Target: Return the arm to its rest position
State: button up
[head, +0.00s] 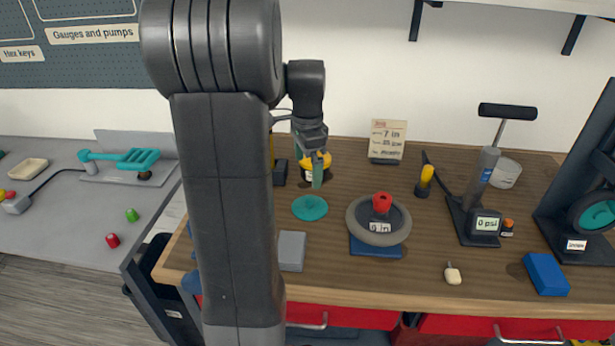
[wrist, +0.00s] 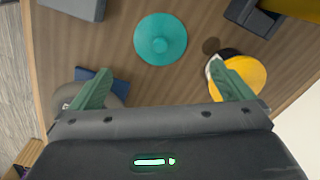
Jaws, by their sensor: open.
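My gripper (head: 318,170) is raised above the back of the wooden workbench, with my arm standing tall across the left middle of the head view. In the wrist view its two green fingers (wrist: 165,92) are spread wide with nothing between them. A round teal disc (head: 310,208) lies on the bench beneath and in front of the gripper; it also shows in the wrist view (wrist: 160,40), ahead of the fingers. A yellow-topped round thing (wrist: 243,76) sits below the right finger in the wrist view, partly hidden. I cannot tell whether they touch.
A grey ring on a blue base (head: 376,244) with a red knob stands right of the disc. A grey block (head: 291,251), a pump with gauge (head: 485,226), a card (head: 387,140) and a blue block (head: 546,274) are also on the bench. A shelf overhangs the back right.

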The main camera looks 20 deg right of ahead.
aim_at(308, 200)
jog(key=shift+r, duration=0.2)
notch_tip(308, 200, down, 12)
jog(key=shift+f, duration=0.15)
jog(key=shift+r, duration=1.95)
